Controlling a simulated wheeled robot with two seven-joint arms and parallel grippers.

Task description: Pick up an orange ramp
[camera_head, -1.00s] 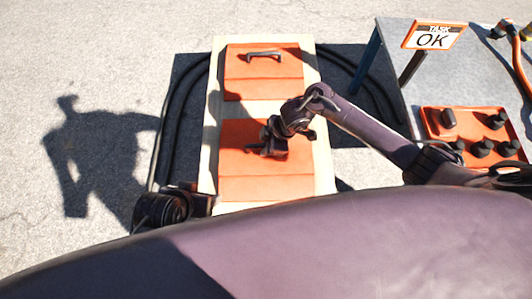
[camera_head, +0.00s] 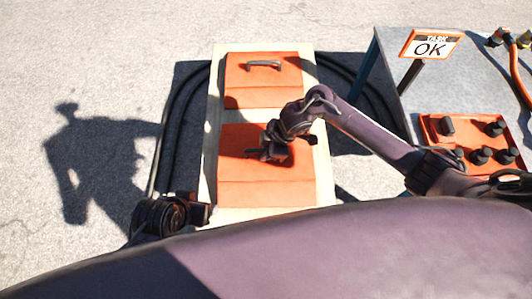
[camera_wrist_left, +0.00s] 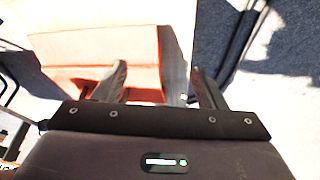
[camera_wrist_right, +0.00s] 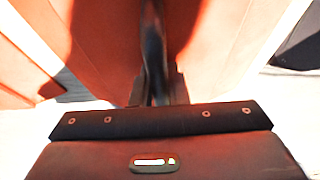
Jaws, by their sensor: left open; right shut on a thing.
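Two orange ramps lie one behind the other on a pale wooden board (camera_head: 212,120). The far ramp (camera_head: 262,92) has a free grey handle (camera_head: 263,65). My right gripper (camera_head: 266,153) is over the near ramp (camera_head: 265,193), shut on its handle, which the gripper mostly hides in the head view. The right wrist view shows the dark handle (camera_wrist_right: 153,45) between close fingers (camera_wrist_right: 157,92). My left gripper (camera_head: 200,214) is low at the board's left edge. In the left wrist view its fingers (camera_wrist_left: 162,88) are apart and empty, near an orange ramp (camera_wrist_left: 100,55).
A grey table (camera_head: 465,88) stands at the right with an "OK" sign (camera_head: 431,45) and an orange panel (camera_head: 460,125) of dark knobs. Black cable (camera_head: 175,115) curves on the ground around the board. Open pavement lies at the left.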

